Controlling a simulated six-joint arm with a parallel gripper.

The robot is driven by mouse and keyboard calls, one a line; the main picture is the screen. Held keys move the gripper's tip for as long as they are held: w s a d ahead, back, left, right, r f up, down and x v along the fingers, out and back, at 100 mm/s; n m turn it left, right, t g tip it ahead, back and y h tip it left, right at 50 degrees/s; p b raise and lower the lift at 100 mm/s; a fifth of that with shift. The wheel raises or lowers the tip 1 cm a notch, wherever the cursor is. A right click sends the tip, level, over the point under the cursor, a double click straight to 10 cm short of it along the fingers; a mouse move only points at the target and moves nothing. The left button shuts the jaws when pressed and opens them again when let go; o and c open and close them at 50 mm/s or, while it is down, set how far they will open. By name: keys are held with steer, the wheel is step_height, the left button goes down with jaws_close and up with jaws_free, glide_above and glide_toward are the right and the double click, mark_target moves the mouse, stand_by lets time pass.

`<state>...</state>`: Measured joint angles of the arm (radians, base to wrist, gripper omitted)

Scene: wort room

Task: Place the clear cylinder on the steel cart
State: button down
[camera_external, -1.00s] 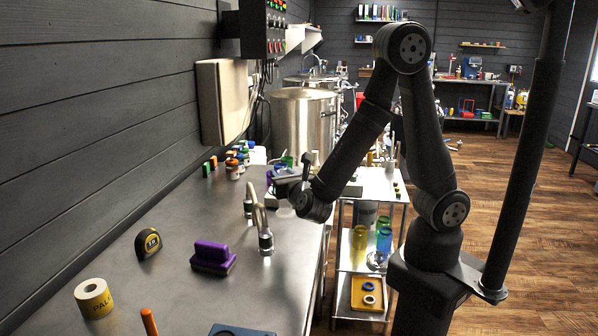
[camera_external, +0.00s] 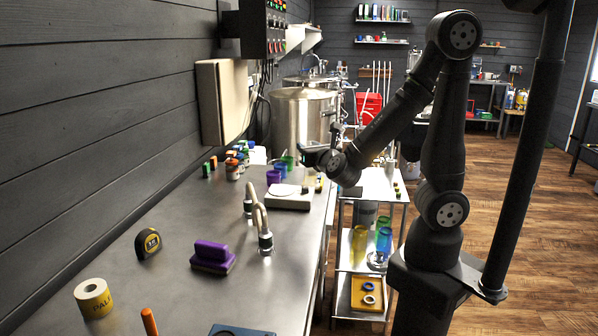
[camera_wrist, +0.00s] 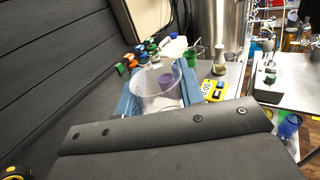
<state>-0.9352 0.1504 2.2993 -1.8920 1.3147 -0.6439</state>
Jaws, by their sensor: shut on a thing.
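The clear cylinder (camera_wrist: 150,84) is between the blue fingers of my gripper (camera_wrist: 158,98) in the wrist view. The gripper is shut on it, and a purple thing shows through its wall. In the external view my gripper (camera_external: 316,156) is above the far right edge of the steel bench; the cylinder is hard to make out there. The steel cart (camera_external: 374,186) stands beside the bench, to the right of the gripper. Its top also shows at the right of the wrist view (camera_wrist: 300,72).
A white scale (camera_external: 289,198) and a curved tap (camera_external: 264,230) stand on the bench (camera_external: 190,300). Purple and green cups (camera_external: 273,177) are near the gripper. Small items stand on the cart's top; its front part looks clear. Lower shelves hold coloured vessels and a yellow tray (camera_external: 367,294).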

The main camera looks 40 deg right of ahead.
steer(key=w+d+f+m+g+h, duration=0.1)
steer(key=w+d+m+g+h, duration=0.3)
steer(key=d, duration=0.6)
steer(key=w+d+f+m+g+h, duration=0.15)
steer(key=w+d+h, duration=0.35)
steer(key=d, duration=0.6)
steer(key=w+d+m+g+h, duration=0.35)
steer(key=w+d, duration=0.25)
steer(key=d, duration=0.4)
steer(key=s+d+f+m+g, duration=0.2)
steer(key=s+d+m+g, duration=0.15)
steer(key=d, duration=0.85)
steer(key=s+d+f+m+g+h, duration=0.15)
steer(key=s+d+g, duration=0.25)
steer(key=d, duration=0.7)
steer(key=s+d+f+m+g, duration=0.2)
steer(key=s+d+m+g, duration=0.15)
steer(key=d, duration=0.85)
steer(key=w+a+f, duration=0.3)
steer(key=w+f, duration=0.7)
steer(key=shift+f, duration=0.5)
